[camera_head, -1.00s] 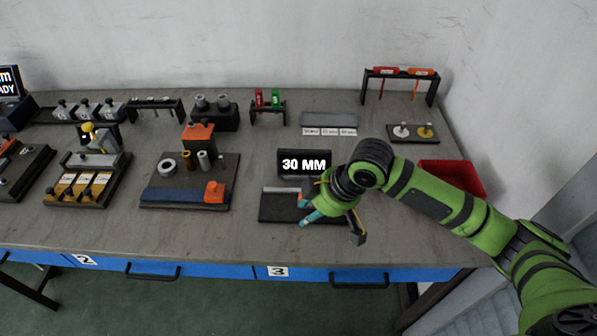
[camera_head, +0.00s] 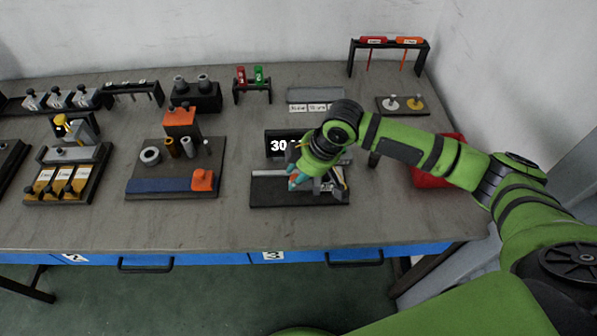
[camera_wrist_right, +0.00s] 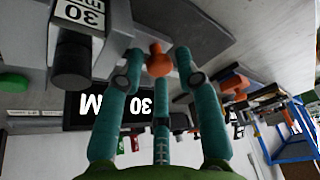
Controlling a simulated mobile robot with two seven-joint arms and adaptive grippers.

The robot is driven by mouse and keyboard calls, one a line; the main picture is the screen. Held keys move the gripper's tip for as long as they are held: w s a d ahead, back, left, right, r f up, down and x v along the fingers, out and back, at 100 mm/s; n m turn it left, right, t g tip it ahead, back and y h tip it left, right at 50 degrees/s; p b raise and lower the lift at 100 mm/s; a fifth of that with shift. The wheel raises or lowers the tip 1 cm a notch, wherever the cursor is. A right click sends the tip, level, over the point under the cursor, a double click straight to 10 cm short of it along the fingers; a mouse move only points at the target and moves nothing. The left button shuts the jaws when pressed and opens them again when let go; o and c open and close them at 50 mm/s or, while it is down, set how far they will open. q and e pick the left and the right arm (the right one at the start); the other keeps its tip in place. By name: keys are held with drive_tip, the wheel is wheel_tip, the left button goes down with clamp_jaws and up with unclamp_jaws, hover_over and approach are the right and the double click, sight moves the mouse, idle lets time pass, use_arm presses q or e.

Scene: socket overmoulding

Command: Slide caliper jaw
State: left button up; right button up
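The caliper fixture is a black base (camera_head: 262,200) with a grey rail, in front of a black display (camera_head: 278,146) reading 30 MM. The display shows inverted in the right wrist view (camera_wrist_right: 88,108). My right gripper (camera_head: 293,180) is over the fixture and hides much of it. In the wrist view, my teal fingertips (camera_wrist_right: 158,57) stand on either side of an orange knob (camera_wrist_right: 158,64) on a grey part, with gaps visible at both sides. The fingers are open. A grey block with a 30 MM label (camera_wrist_right: 80,14) is beside them. My left gripper is not in view.
A board with an orange block (camera_head: 203,180) and several rings stands left of the fixture. A red bin (camera_head: 430,178) is to its right, behind my forearm. Labelled grey plates (camera_head: 315,96) lie behind the display. The bench front (camera_head: 200,225) is clear.

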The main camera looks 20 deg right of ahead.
clamp_jaws()
drive_tip(key=a, duration=0.1)
drive_tip(key=a+p, duration=0.1)
drive_tip(key=shift+w+a+r, duration=0.15)
drive_tip(key=shift+w+a, duration=0.25)
drive_tip(key=shift+w+a+p, duration=0.1)
drive_tip(key=shift+a+p, duration=0.15)
drive_tip(key=shift+p, duration=0.05)
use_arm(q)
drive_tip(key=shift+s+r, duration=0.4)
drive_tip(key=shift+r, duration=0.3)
use_arm(e)
unclamp_jaws()
drive_tip(key=shift+a, duration=0.1)
